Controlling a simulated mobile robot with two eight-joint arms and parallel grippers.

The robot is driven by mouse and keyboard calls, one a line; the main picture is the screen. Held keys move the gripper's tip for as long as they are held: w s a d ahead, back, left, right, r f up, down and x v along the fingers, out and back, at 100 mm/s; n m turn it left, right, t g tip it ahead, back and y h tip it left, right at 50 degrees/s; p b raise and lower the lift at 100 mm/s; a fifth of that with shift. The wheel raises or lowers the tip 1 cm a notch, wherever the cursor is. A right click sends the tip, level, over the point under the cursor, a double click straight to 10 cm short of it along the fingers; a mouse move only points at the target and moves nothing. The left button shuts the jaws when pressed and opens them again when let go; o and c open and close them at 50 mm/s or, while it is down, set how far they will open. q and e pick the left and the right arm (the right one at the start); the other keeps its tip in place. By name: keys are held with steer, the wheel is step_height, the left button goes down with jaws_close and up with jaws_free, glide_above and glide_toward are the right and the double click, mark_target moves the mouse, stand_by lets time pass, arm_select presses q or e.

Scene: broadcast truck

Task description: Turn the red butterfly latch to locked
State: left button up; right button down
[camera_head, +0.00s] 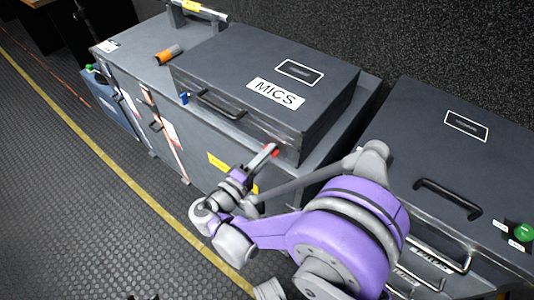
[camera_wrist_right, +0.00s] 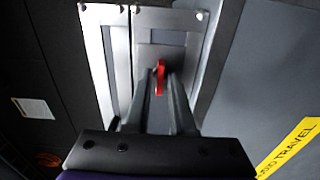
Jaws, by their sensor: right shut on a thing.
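The red butterfly latch (camera_wrist_right: 160,76) sits in a metal plate (camera_wrist_right: 187,22) in the right wrist view. Its red wing stands lengthwise between the fingertips of my right gripper (camera_wrist_right: 160,88), which is shut on it. In the head view the right gripper (camera_head: 266,154) reaches the front of the grey MICS case (camera_head: 236,130), and a bit of the red latch (camera_head: 274,152) shows at its tips. Most of the latch is hidden there by the fingers. My left gripper is not in view.
The MICS case stands on a long grey chest (camera_head: 131,72). An orange and grey cylinder (camera_head: 168,54) and a small blue object (camera_head: 184,98) lie on the chest. Another grey case (camera_head: 440,150) with a green knob (camera_head: 523,233) stands at right. The ribbed floor (camera_head: 70,180) at left is clear.

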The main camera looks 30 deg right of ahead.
steer(key=c, duration=1)
jaws_free()
steer(key=shift+o, duration=0.2)
steer(key=shift+a, duration=0.1)
steer(key=v, duration=1)
steer(key=shift+s+a+p, duration=0.15)
steer(key=shift+a+p, duration=0.1)
steer(key=shift+p, duration=0.15)
